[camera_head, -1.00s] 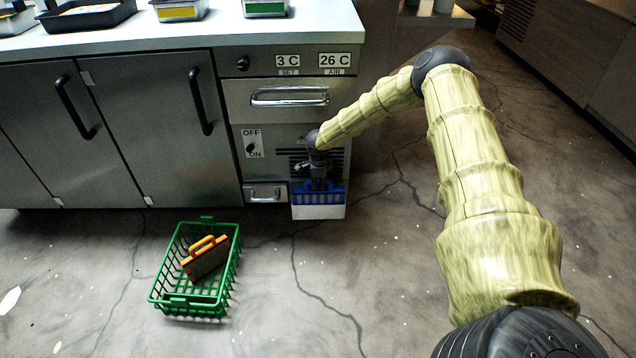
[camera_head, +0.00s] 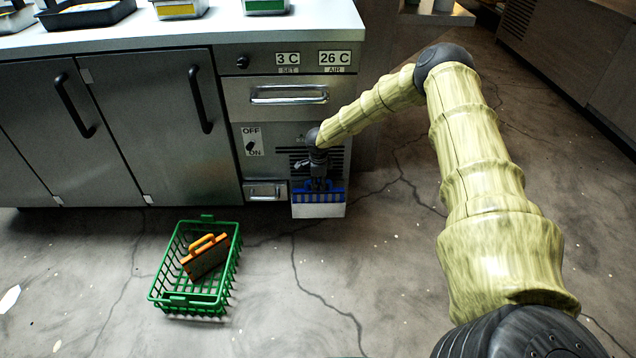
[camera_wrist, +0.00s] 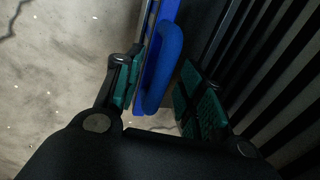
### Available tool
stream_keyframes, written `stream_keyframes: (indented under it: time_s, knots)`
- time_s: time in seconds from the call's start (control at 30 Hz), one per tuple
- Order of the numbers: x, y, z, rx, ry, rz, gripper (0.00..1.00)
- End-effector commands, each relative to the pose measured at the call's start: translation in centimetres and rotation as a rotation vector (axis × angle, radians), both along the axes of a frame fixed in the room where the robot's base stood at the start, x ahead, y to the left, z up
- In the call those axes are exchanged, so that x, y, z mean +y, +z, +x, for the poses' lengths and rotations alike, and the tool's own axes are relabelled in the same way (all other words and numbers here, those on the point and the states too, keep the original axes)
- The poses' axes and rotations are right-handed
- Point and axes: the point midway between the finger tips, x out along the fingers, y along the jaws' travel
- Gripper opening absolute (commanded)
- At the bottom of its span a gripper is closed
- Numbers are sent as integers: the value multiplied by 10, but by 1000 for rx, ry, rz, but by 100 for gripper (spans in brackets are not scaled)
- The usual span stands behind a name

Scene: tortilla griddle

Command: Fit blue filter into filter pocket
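The blue filter (camera_head: 335,196) is upright low at the cabinet's right end, below the dark vent slats. A pale box-like part (camera_head: 318,211) shows directly under its blue top; I cannot tell whether this is the filter pocket or the filter's own body. My gripper (camera_head: 320,185) is over the blue top, pointing down. In the wrist view, the blue handle (camera_wrist: 165,65) lies between my green-padded fingers (camera_wrist: 157,95). The fingers are spread, with a narrow gap on the right side. The filter's lower part is hidden.
A green basket (camera_head: 176,299) on the floor to the left holds an orange filter (camera_head: 206,258). A small drawer (camera_head: 265,191) is just left of the blue filter. The ON/OFF switch (camera_head: 252,141) and vent slats (camera_head: 338,160) are above.

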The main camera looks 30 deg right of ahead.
Motion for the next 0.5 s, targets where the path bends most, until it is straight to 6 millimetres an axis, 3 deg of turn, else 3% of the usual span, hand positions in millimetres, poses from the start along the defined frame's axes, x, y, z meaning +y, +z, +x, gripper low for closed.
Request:
stream_keyframes:
  time_s: [0.5]
  knots:
    - [8,76,-12,-4,0,2,39]
